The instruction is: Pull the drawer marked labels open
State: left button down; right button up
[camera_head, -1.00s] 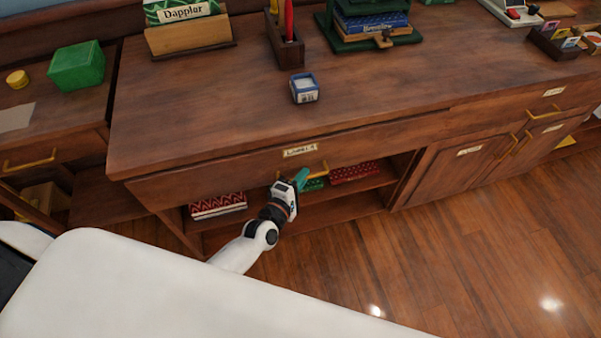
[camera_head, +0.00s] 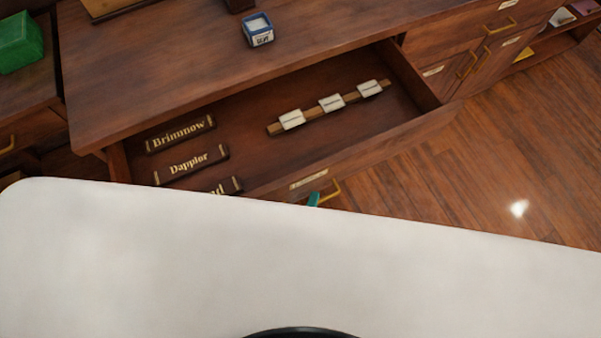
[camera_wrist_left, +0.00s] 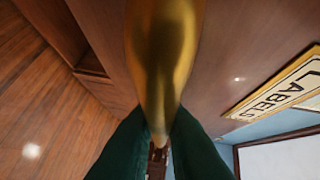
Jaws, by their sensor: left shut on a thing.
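The labels drawer (camera_head: 370,150) stands pulled out from the wooden counter in the head view, its inside showing. Its front carries a label plate, which reads LABELS (camera_wrist_left: 280,90) in the left wrist view. The brass handle (camera_head: 330,192) sits on the drawer front and fills the middle of the left wrist view (camera_wrist_left: 162,60). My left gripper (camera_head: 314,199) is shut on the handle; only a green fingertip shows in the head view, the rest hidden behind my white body. Both green fingers flank the brass in the wrist view. My right gripper is not in view.
Inside the drawer lie dark name plates, among them Brimnow (camera_head: 180,134) and Dappler (camera_head: 191,163), and a wooden strip with white tags (camera_head: 331,103). A small blue box (camera_head: 258,30) stands on the counter top (camera_head: 180,60). Open wood floor (camera_head: 500,160) lies to the right.

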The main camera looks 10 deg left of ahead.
pick_arm(q)
jog(key=shift+s+d, duration=0.65)
jog(key=shift+s, duration=0.3)
jog(key=shift+s+d, duration=0.65)
jog(key=shift+s, duration=0.25)
jog(key=c, duration=1.5)
grip_release()
